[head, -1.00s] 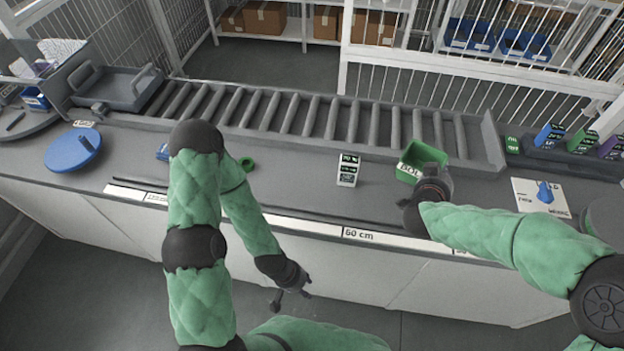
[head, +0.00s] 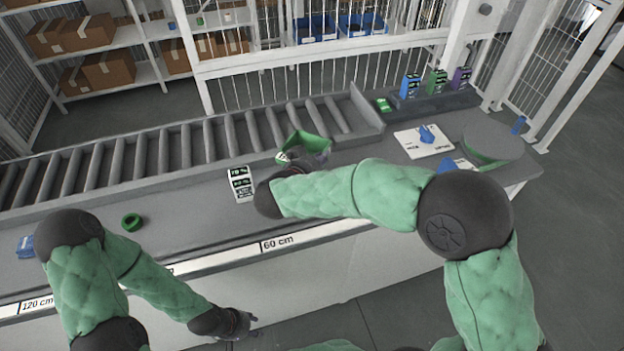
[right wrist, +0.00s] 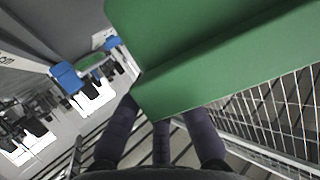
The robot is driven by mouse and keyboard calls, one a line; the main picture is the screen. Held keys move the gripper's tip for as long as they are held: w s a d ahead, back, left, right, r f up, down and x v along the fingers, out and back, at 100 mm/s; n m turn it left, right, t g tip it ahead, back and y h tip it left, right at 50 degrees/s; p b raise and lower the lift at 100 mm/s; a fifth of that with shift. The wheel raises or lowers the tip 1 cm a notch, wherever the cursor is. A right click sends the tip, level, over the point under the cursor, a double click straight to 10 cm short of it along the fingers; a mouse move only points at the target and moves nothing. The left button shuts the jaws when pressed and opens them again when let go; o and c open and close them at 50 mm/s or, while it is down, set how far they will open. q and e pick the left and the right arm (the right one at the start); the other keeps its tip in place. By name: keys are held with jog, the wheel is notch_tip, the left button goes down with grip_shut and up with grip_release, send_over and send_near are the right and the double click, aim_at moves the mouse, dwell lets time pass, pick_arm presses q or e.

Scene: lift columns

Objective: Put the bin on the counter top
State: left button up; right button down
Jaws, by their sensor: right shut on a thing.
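The green bin (head: 316,146) is in the head view, by the front rail near the right end of the roller conveyor. My right gripper (head: 308,160) is shut on its near side, and the arm hides part of the bin. In the right wrist view the bin (right wrist: 215,50) fills the upper middle, with the dark fingers (right wrist: 163,125) against its edge. I cannot tell whether its base touches the counter top (head: 200,215). My left gripper (head: 254,325) is open and empty, low in front of the counter.
A black-and-white card stand (head: 240,183) stands left of the bin, and a green ring (head: 131,222) lies further left. A white board with a blue piece (head: 427,134) and a round grey stand (head: 492,142) are to the right. The roller conveyor (head: 180,150) runs behind.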

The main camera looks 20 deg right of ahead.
notch_tip(320, 180, down, 7)
jog(key=b, duration=0.3)
jog(key=shift+f, duration=0.1)
jog(key=c, duration=1.4)
grip_release()
jog(key=shift+s+a+r, duration=0.15)
jog(key=shift+a+r, duration=0.05)
jog(key=shift+r, duration=0.05)
jog(key=shift+p+v, duration=2.35)
jog(key=shift+v, duration=3.4)
